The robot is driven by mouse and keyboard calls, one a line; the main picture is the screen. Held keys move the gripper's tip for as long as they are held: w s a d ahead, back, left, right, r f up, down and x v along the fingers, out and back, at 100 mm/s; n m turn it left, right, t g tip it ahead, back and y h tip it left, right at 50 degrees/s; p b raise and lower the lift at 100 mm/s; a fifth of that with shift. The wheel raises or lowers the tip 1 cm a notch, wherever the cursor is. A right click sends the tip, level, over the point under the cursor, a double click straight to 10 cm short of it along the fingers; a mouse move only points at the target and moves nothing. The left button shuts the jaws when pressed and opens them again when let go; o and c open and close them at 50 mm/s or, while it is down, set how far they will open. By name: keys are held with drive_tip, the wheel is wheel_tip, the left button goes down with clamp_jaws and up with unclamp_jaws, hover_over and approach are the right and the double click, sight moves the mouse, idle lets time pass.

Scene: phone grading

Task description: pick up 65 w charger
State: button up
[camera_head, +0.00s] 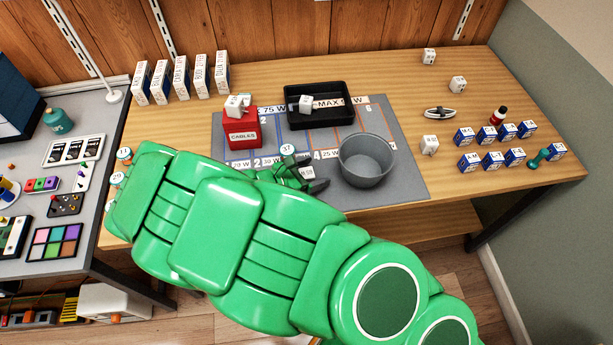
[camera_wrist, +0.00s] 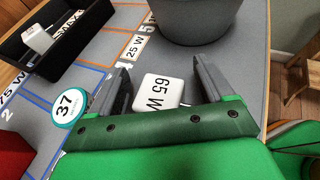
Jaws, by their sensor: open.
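The 65 W charger (camera_wrist: 163,90) is a white block with "65 W" printed on its top face. It lies on the grey mat (camera_head: 395,120) between the two fingers of my gripper (camera_wrist: 160,68) in the wrist view. The fingers are open, with a gap on each side of the charger. In the head view my gripper (camera_head: 308,178) is low over the front part of the mat, and my green arm and gripper hide most or all of the charger.
A grey bucket (camera_head: 366,163) stands right of my gripper. A round "37" tag (camera_wrist: 69,105) is close on the left. Behind are a red CABLES box (camera_head: 242,135) and a black tray (camera_head: 320,122) holding a white block. Several blue-white boxes (camera_head: 490,160) stand at right.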

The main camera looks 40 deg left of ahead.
drive_tip(key=c, duration=1)
drive_tip(key=shift+r, duration=0.1)
